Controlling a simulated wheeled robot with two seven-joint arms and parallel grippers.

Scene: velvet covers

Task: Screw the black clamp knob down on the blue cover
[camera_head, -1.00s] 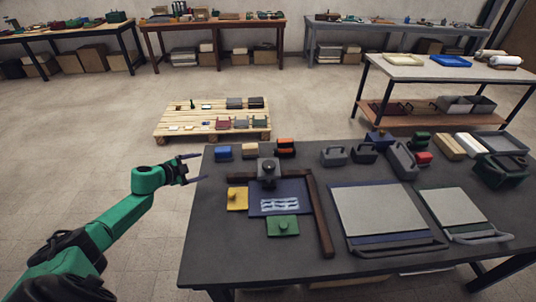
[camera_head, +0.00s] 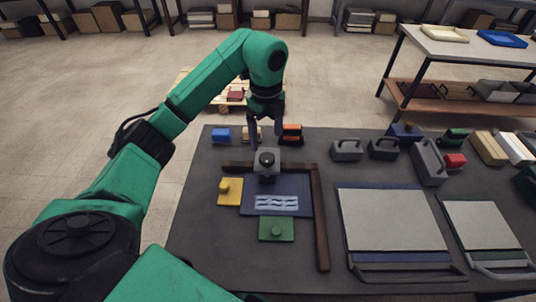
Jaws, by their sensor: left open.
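The black clamp knob (camera_head: 267,158) stands on a grey clamp block (camera_head: 293,160) at the top edge of the blue cover (camera_head: 290,186). The blue cover lies flat on the dark table with a pale wavy pattern on it. My left gripper (camera_head: 267,139) points down above the knob, its two fingers apart, one on each side and slightly behind it in the picture. It is open and holds nothing. Whether the fingertips touch the knob or block cannot be told. My right gripper is not in view.
A brown wooden corner frame (camera_head: 321,220) borders the cover at the top and right. Blue (camera_head: 221,135) and orange (camera_head: 291,133) blocks stand behind. Large grey panels (camera_head: 391,219) lie right.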

